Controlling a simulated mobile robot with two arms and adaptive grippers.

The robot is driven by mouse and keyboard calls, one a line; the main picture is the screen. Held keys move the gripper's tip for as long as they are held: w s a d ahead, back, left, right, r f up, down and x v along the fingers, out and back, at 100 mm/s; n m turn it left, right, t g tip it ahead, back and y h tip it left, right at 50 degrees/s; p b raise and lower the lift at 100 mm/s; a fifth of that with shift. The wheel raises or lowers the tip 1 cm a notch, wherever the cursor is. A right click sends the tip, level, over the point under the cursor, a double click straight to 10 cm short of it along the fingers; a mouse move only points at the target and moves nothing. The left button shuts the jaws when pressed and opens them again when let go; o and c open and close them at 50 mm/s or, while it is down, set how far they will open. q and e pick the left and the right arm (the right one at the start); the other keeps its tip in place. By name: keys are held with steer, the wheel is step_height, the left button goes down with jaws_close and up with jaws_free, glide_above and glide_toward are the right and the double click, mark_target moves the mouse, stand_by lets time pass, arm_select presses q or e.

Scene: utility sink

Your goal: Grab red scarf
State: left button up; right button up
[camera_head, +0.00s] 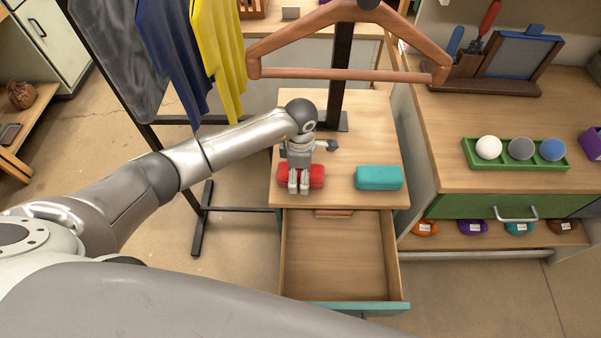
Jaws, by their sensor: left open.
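The red scarf (316,177) is a folded red bundle on the wooden top of the small cabinet (346,130). My left gripper (298,188) points down over the red scarf with its fingers in front of the middle of it. The fingers cover part of the scarf, and I cannot tell whether they touch it. The left gripper is open. My right gripper is not in view.
A teal folded bundle (378,178) lies to the right on the same top. A green tray (515,164) with balls sits at right.

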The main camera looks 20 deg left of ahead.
arm_select(q)
steer(key=c, duration=1.1)
steer(key=shift+r, duration=0.15)
